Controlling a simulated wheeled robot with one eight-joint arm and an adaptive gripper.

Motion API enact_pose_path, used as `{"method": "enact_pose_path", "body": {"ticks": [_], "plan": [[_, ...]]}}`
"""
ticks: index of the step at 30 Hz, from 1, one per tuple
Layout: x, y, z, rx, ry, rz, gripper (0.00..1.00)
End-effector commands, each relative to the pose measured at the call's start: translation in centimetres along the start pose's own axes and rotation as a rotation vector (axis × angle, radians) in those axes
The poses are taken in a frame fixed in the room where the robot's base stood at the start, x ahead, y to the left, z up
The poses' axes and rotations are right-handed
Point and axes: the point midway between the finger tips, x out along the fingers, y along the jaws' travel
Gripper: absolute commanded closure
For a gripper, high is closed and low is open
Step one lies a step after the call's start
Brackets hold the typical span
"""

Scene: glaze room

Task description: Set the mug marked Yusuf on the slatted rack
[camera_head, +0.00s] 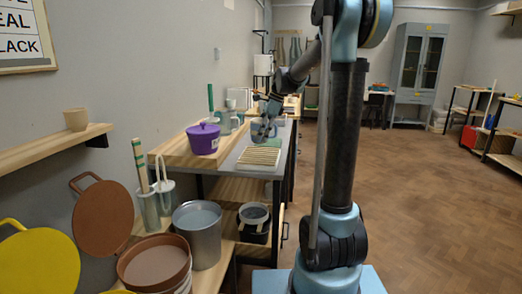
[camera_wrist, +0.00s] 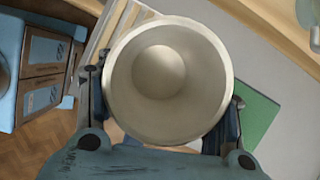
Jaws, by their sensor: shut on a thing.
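My gripper (camera_head: 264,131) is over the grey-topped bench, above the far end of the slatted rack (camera_head: 259,157). In the wrist view my gripper (camera_wrist: 162,92) is shut on a pale cream mug (camera_wrist: 122,92), with a finger on either side. I look straight into its round open mouth, and it is empty. No name shows on the mug from here, so I cannot tell whether it is marked Yusuf. Some pale slats of the rack (camera_wrist: 105,28) show behind the mug at upper left. Whether the mug touches the rack is hidden.
A flat green thing (camera_wrist: 258,118) lies right of the mug. A steel pot (camera_head: 199,232) and a brown tub (camera_head: 154,262) are nearer.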

Motion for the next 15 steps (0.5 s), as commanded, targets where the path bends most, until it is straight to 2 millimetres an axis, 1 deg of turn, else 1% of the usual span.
{"method": "enact_pose_path", "body": {"ticks": [2,8,12,15], "plan": [[0.9,0.0,-0.4,0.000,0.000,0.000,0.71],[2.3,0.0,-0.9,0.000,0.000,0.000,0.71],[4.1,0.0,-1.7,-0.001,0.000,0.000,0.71],[5.0,0.0,-2.1,-0.001,0.000,0.000,0.71]]}}
